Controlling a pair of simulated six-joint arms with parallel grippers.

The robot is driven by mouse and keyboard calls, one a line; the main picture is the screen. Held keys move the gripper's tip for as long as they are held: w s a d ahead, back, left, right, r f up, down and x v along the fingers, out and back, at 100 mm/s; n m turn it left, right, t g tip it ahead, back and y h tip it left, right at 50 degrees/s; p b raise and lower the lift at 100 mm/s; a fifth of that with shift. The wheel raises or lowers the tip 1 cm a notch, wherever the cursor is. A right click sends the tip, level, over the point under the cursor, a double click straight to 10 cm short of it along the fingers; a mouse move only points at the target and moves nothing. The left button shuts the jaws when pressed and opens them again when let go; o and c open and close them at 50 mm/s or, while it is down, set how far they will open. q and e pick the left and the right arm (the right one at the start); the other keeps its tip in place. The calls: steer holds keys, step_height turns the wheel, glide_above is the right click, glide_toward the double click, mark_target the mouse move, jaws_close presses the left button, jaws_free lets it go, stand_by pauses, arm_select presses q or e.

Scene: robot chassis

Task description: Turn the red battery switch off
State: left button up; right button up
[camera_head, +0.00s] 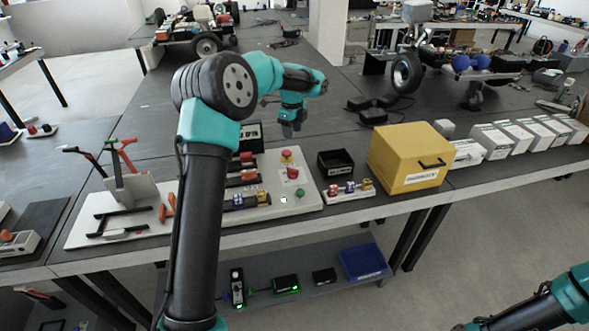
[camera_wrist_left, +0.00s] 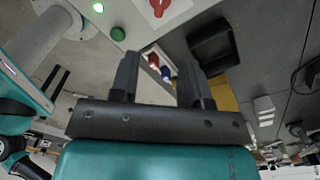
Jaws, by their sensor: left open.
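The red battery switch (camera_head: 292,172) appears to be the red knob on a pale plate on the white control panel (camera_head: 313,196), below a red-and-yellow button (camera_head: 287,156). In the left wrist view the red knob (camera_wrist_left: 158,6) is at the top edge, partly cut off. My left gripper (camera_head: 291,131) points down above the back of the panel, apart from the knob. In the left wrist view its two fingers (camera_wrist_left: 157,68) are spread, with nothing held between them. My right gripper is out of view; only part of that arm shows at lower right.
A black tray (camera_head: 336,162), small coloured blocks (camera_head: 349,188) and a yellow box (camera_head: 408,158) stand to the right. Levers (camera_head: 121,156) rise at left. My left arm crosses the bench.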

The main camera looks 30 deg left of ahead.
mark_target(293, 169)
arm_select(q)
steer(key=shift+f, duration=0.1)
step_height(293, 169, down, 17)
steer(key=shift+f, duration=0.1)
stand_by(0.6)
jaws_close()
stand_by(0.3)
